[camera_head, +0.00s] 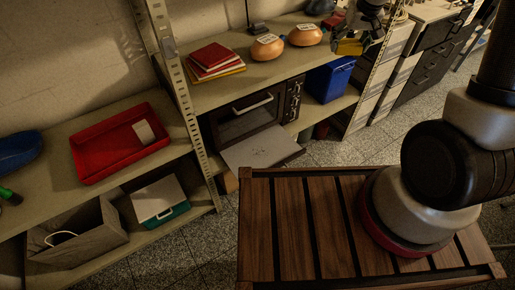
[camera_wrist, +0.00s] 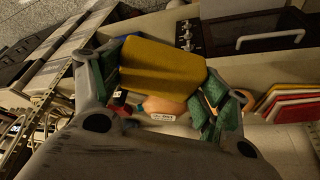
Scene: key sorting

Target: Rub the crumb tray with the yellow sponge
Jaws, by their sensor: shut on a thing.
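My gripper (camera_head: 362,28) is at the top right of the head view, above the right end of the upper shelf board. It is shut on the yellow sponge (camera_head: 348,47). In the wrist view the sponge (camera_wrist: 160,68) sits between the green-padded fingers of the gripper (camera_wrist: 162,80). The crumb tray (camera_head: 262,149) is a flat grey plate with dark specks, sticking out at the front of the dark oven (camera_head: 248,120). The sponge is well apart from the tray, higher and to its right.
Two orange-brown labelled objects (camera_head: 267,47) and stacked books (camera_head: 215,60) lie on the upper board. A blue bin (camera_head: 330,78) stands right of the oven. A red tray (camera_head: 118,145) is on the left shelf. A slatted wooden surface (camera_head: 300,215) lies in front.

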